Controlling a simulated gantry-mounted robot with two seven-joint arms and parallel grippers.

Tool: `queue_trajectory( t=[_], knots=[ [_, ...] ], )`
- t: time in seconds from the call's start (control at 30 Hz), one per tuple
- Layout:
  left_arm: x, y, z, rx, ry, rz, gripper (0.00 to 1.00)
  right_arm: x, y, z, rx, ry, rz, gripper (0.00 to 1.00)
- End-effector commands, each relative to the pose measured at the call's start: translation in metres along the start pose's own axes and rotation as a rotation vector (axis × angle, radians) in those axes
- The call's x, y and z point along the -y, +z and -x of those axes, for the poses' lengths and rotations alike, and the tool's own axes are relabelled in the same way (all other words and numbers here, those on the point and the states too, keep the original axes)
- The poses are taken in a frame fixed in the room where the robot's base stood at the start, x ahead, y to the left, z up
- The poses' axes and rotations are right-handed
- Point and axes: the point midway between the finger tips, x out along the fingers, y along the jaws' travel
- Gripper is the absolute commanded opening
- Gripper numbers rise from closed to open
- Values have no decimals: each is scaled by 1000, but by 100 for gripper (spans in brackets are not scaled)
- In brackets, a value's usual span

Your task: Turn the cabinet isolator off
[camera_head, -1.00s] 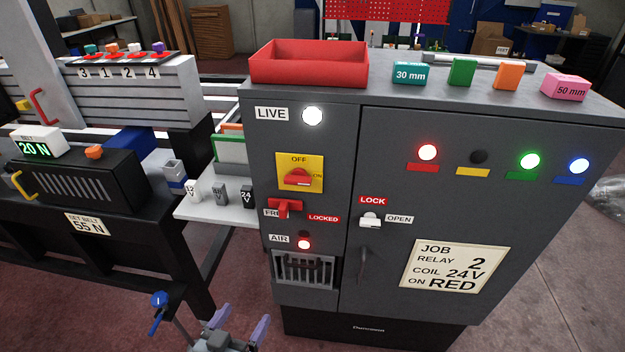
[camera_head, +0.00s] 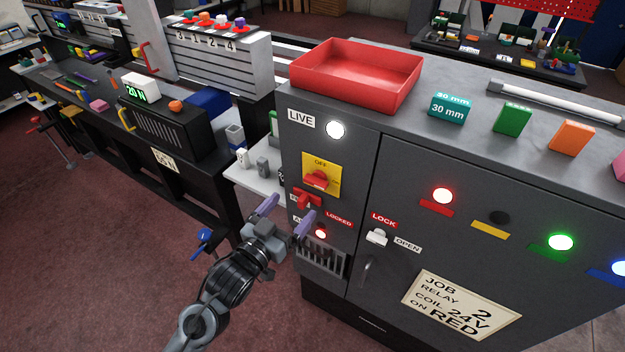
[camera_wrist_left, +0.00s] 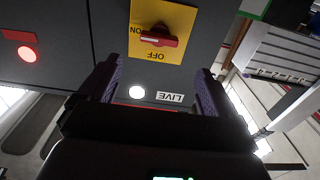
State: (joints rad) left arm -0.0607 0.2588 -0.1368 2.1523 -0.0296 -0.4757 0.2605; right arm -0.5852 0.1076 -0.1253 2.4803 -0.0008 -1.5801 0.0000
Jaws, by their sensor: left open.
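The cabinet isolator (camera_head: 318,180) is a red rotary handle on a yellow plate, on the front of the grey cabinet. Its handle lies across, toward ON; OFF is marked at the top. In the left wrist view the isolator (camera_wrist_left: 160,40) appears upside down, beyond the fingertips. The LIVE lamp (camera_head: 336,130) above it glows white. My left gripper (camera_head: 286,213) is open and empty, its purple fingers in front of the cabinet, lower than the isolator and apart from it. In the left wrist view the open left gripper (camera_wrist_left: 157,76) has the LIVE label between its fingers.
A white LOCK/OPEN latch (camera_head: 377,237) is on the door. A red tray (camera_head: 355,88) stands on top. A small shelf (camera_head: 255,183) juts out left of the cabinet.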

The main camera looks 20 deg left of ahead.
Motion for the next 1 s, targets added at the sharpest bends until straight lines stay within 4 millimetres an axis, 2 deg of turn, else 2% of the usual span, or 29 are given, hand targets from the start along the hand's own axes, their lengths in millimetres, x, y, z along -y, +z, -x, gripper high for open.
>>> queue_trajectory(
  t=[0.53, 0.73, 1.0],
  knots=[
    [0, 1, -81, 0, -1, 0, 92, -6, 2, -8, -1, 18, 12, 43],
    [0, 1, -95, 1, -1, 0, 92, -6, 2, -9, -2, 18, 12, 43],
    [0, 1, -98, 0, 0, 0, 92, -5, 1, -9, -3, 13, 7, 43]
  ],
)
